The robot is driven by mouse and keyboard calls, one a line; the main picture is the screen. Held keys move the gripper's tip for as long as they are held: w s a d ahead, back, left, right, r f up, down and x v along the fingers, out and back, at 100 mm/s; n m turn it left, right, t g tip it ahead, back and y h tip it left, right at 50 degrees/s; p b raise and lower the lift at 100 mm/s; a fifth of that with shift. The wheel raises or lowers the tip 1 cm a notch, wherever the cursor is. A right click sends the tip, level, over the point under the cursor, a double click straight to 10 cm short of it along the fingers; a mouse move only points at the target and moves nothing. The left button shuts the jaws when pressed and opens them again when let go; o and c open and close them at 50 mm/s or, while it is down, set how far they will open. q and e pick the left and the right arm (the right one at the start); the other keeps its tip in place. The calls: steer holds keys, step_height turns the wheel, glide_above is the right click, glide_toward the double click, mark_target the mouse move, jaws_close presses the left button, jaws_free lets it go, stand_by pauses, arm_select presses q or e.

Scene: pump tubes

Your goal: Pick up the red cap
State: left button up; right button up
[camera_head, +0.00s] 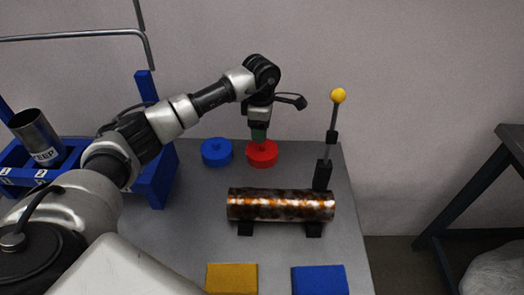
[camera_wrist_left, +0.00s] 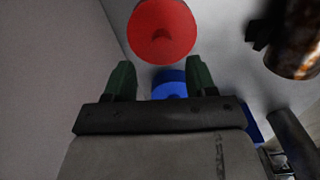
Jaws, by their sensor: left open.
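The red cap (camera_head: 262,155) is a round disc with a small knob, lying on the grey table near its back edge. My left gripper (camera_head: 259,136) is directly above it, pointing down. In the left wrist view the gripper (camera_wrist_left: 161,80) has its two green fingers spread with nothing between them that it holds. The red cap (camera_wrist_left: 162,33) shows just beyond the fingertips there. Whether the fingers touch the cap's knob cannot be told. My right gripper is in neither view.
A blue cap (camera_head: 217,152) lies just left of the red one. A rusty tube (camera_head: 281,205) rests on black supports in front, with a yellow-knobbed lever (camera_head: 337,97) behind it. A blue rack (camera_head: 160,178) holds a metal cylinder (camera_head: 36,138) at left. Yellow (camera_head: 231,279) and blue (camera_head: 320,280) blocks lie in front.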

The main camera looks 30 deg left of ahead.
mark_target(262, 150)
arm_select(q)
steer(key=f, duration=0.5)
steer(key=shift+d, duration=0.2)
steer(key=c, duration=1)
